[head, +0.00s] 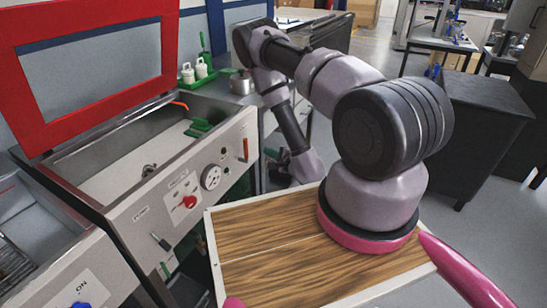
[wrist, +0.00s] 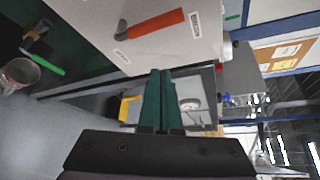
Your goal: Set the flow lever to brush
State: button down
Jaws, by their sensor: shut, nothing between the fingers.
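An orange-red lever (head: 245,150) stands roughly upright at the right end of the steel washer's front panel (head: 150,217). It shows large in the wrist view (wrist: 155,24), with a dark end at the left and small labels near it, too small to read. I cannot tell which label is brush. My gripper (wrist: 160,85) has its dark green fingers together with nothing between them. They are apart from the lever, which lies beyond their tips in the wrist view. In the head view my gripper (head: 271,157) is just right of the panel's end.
The panel also carries a gauge (head: 211,176), a red knob (head: 189,201) and a black switch (head: 161,242). The red-framed lid (head: 90,115) is raised. White bottles (head: 194,71) stand behind. A dark cabinet (head: 470,130) is at the right, with open floor before it.

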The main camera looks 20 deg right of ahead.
jog(key=shift+s+d, duration=0.2)
jog(key=shift+s, duration=0.65)
jog(key=shift+s+d, duration=0.2)
jog(key=shift+s, duration=0.65)
